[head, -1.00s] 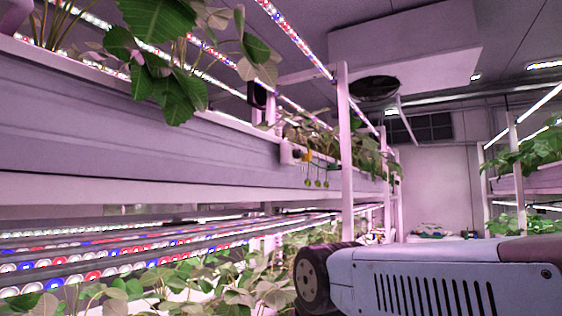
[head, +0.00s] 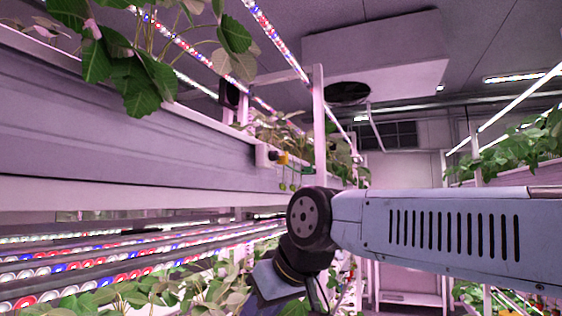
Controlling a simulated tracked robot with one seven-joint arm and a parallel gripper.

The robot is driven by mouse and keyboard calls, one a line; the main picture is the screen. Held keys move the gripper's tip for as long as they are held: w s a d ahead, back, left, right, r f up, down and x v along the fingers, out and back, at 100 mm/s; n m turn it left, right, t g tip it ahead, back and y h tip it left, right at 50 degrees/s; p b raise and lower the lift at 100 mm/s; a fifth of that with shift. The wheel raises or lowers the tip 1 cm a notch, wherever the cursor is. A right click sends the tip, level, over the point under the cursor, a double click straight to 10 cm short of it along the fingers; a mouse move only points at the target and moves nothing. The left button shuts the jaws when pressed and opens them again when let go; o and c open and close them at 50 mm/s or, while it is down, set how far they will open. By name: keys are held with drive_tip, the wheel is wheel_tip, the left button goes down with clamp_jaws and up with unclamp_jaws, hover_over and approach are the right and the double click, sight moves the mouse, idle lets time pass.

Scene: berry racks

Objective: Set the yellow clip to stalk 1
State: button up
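A small yellow clip (head: 282,158) shows at the front of the upper rack, beside a small white box on the trough's side. Thin stalks (head: 284,176) hang just below it, with small green-yellow berries (head: 283,187) at their ends. They are too small and far to tell which is stalk 1, or whether the clip touches any stalk. My arm reaches in from the right, and its bent joint lies below and right of the hanging berries. My gripper's fingers do not show.
The long upper trough (head: 130,145) runs along the left, with strawberry leaves (head: 130,80) hanging over its edge. A white upright post (head: 319,120) stands just right of the clip. LED bars (head: 110,265) and more plants lie below. Another rack stands at the right.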

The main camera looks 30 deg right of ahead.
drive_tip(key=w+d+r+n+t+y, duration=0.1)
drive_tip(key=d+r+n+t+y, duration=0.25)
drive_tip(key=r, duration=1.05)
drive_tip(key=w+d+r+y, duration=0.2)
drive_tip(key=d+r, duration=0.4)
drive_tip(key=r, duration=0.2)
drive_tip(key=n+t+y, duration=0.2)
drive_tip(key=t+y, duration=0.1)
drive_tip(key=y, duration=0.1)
approach(285, 160)
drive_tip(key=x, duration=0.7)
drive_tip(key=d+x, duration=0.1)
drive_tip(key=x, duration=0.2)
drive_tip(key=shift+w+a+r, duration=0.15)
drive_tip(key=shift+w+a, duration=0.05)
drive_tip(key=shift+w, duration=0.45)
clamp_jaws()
